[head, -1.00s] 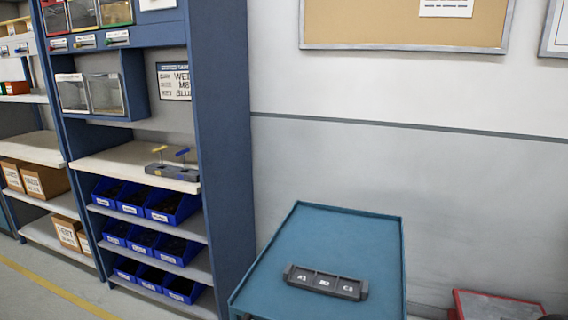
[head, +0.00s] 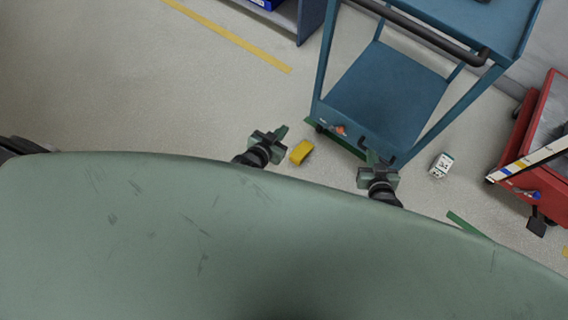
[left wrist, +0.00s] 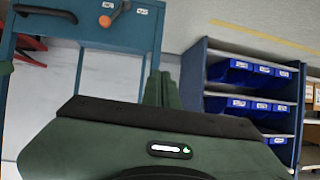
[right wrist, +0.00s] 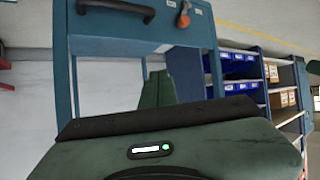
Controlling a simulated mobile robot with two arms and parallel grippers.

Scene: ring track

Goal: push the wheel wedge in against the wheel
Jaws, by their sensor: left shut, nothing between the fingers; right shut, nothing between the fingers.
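The yellow wheel wedge (head: 301,152) lies on the floor just in front of the blue cart's left corner. A dark cart wheel (head: 320,128) shows partly under that corner, with a short gap of floor between it and the wedge. My left gripper (head: 282,131) is shut and empty, just left of the wedge and apart from it. My right gripper (head: 371,156) is shut and empty, in front of the cart's near edge, right of the wedge. Their closed fingers also show in the left wrist view (left wrist: 161,88) and right wrist view (right wrist: 156,88). Neither wrist view shows the wedge.
The blue cart (head: 385,95) has an orange-red part (head: 341,130) at its low front edge. A small white labelled box (head: 442,165) lies right of the cart. A red wheeled unit (head: 535,150) stands at far right.

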